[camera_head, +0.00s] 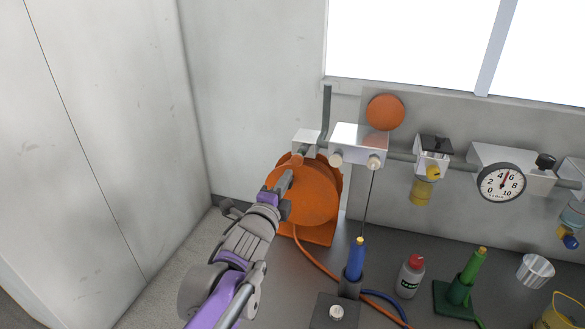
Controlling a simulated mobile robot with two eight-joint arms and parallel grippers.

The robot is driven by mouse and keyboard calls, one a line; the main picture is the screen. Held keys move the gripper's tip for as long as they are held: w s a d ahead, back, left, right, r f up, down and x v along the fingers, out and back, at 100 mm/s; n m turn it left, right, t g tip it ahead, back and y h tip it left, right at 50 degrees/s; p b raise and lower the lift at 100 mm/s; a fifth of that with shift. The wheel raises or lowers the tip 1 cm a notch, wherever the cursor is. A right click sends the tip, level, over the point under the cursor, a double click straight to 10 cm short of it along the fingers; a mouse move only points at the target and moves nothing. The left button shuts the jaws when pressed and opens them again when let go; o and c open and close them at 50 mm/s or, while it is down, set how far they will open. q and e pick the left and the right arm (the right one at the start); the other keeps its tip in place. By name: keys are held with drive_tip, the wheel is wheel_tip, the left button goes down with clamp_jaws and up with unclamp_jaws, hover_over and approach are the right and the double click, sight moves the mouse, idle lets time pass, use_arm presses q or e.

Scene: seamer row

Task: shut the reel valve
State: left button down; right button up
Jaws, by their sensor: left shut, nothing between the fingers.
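The orange hose reel (318,198) stands against the back wall, with an orange hose (313,258) running down from it. A pale metal block (308,138) sits just above the reel on the pipe; a small orange piece shows under it by my fingertips. I cannot tell for sure whether this is the reel valve or which way it is set. My left gripper (293,168) is shut and empty in front of the reel's upper left, its tips close to the small orange piece. Whether they touch cannot be told. The right gripper is out of view.
A silver block (359,145), an orange disc (385,112), a yellow-bowled filter (424,187) and a gauge (501,182) line the wall.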

sight(296, 160)
use_arm(q)
drive_tip(key=x, duration=0.5)
drive_tip(key=shift+w, duration=0.15)
drive_tip(key=shift+d, duration=0.1)
drive_tip(key=shift+p+x, duration=0.75)
drive_tip(key=shift+x, duration=0.25)
drive_tip(key=shift+r, duration=0.1)
